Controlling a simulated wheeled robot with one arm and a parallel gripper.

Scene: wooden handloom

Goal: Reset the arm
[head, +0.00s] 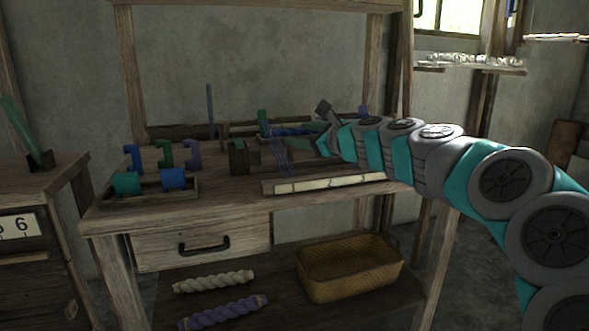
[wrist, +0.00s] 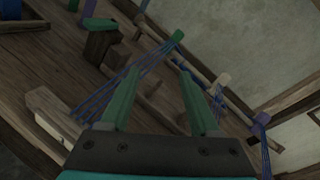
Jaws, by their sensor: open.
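My arm (head: 440,152) reaches from the lower right across the workbench, with its end over the small loom (head: 290,131). My gripper (wrist: 160,73) shows in the wrist view with its two green fingers apart and nothing between them. Below and beyond the fingers are blue threads (wrist: 112,97) stretched to a green-capped peg (wrist: 178,36). I cannot tell whether the fingers touch any of the loom. In the head view the fingertips are hard to make out against the loom.
The workbench (head: 225,194) holds a tray of coloured blocks (head: 150,192) and a numbered strip (head: 322,184). A wicker basket (head: 348,270) and twisted yarn skeins (head: 214,282) lie on the lower shelf. A wooden post (head: 400,80) stands close behind my arm.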

